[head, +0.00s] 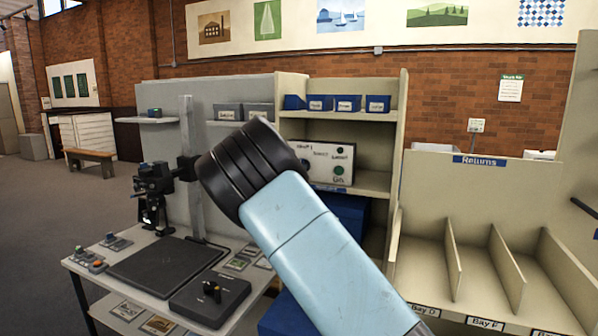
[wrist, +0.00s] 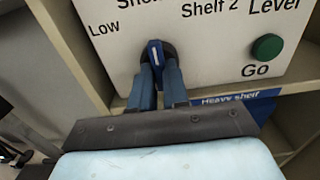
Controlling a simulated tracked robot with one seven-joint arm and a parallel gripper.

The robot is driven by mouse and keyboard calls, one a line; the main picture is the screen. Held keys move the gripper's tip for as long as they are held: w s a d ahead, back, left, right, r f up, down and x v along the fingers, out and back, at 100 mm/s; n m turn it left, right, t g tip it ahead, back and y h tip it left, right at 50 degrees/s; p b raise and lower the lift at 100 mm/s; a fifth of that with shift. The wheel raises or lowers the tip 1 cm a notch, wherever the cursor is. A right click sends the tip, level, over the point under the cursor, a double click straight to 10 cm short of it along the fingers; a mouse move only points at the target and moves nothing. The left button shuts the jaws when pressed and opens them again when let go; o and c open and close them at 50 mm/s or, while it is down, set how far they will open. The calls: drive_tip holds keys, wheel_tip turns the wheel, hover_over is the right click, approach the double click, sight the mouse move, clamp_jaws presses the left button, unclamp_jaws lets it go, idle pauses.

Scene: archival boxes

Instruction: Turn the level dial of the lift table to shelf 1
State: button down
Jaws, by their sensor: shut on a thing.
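The level dial (wrist: 155,51) is a dark knob with a blue grip bar and a white line, on the white control panel (wrist: 225,65). My gripper (wrist: 159,72) is shut on the dial, one blue finger on each side. The white line points almost straight up, toward a label cut off at the top edge that reads "Shel...". "Low" is to its left and "Shelf 2" to its upper right. In the head view the panel (head: 318,158) shows beyond my arm, which hides my gripper and the dial.
A green Go button (wrist: 267,47) is right of the dial, above a blue "Heavy shelf" label (wrist: 238,99). Shelf walls flank the panel closely. A table with a dark board (head: 165,268) stands left, and a Returns rack (head: 480,200) with bays stands right.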

drive_tip(key=c, duration=1.1)
unclamp_jaws()
drive_tip(key=shift+s, duration=0.1)
drive_tip(key=v, duration=1.3)
drive_tip(key=shift+s+a, duration=0.15)
drive_tip(key=shift+s, duration=0.15)
